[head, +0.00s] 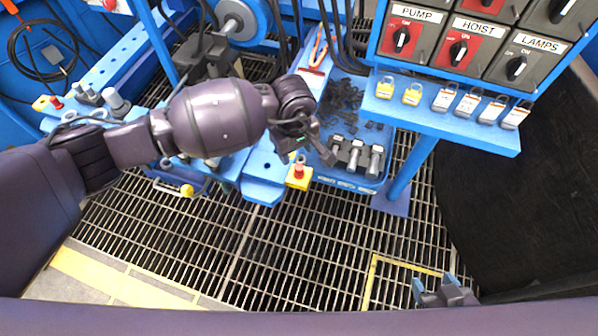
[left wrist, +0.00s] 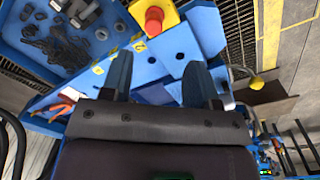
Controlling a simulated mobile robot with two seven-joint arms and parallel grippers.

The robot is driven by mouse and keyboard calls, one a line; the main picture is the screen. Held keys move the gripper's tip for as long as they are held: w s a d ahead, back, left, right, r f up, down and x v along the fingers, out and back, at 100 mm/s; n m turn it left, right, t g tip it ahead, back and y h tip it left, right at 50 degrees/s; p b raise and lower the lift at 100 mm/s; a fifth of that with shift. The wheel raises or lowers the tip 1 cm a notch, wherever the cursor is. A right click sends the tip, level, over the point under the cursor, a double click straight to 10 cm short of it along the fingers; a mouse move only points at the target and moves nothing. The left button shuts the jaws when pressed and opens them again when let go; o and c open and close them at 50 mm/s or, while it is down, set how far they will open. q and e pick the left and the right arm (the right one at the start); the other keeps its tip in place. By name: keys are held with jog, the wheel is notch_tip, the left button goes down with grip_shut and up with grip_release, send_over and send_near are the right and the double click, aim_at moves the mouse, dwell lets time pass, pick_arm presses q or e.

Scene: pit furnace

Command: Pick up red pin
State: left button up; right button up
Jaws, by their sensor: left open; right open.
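A red round-topped piece (head: 299,171) stands on a small yellow block at the front corner of the blue bench. It also shows near the top of the left wrist view (left wrist: 154,19). I cannot tell whether it is the red pin or a button; no other clear red pin shows. My left gripper (head: 318,150) is above the bench, close to this piece in the picture. In the left wrist view its two blue fingers (left wrist: 157,72) are apart with nothing between them, and the red piece lies beyond them. My right gripper (head: 434,283) is open and empty at the bottom right.
A blue tray (head: 350,184) with dark cylindrical parts is right of the left gripper. A blue post (head: 412,165) carries a shelf with yellow and grey padlocks below the switch panel (head: 475,45). Another red-and-yellow piece (head: 52,103) is far left. The grating (head: 290,240) in front is mostly clear.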

aim_at(299, 167)
pick_arm(q)
notch_tip(299, 167, down, 5)
jog(key=shift+d+r+b, duration=0.1)
jog(key=shift+d+b, duration=0.05)
jog(key=shift+b, duration=0.35)
jog(key=f, duration=0.1)
jog(key=f+b, duration=0.1)
jog(key=f, duration=0.2)
jog(key=shift+w+d+b, duration=0.25)
jog(key=shift+d+b, duration=0.05)
jog(key=shift+w+f, duration=0.1)
jog(key=shift+f, duration=0.4)
pick_arm(e)
jog(key=shift+w+a+f+n, duration=0.1)
jog(key=shift+w+f+n, duration=0.05)
jog(key=shift+f, duration=0.25)
jog(key=shift+w+a+f+n, duration=0.1)
jog(key=shift+f+n, duration=0.05)
jog(key=shift+f, duration=0.2)
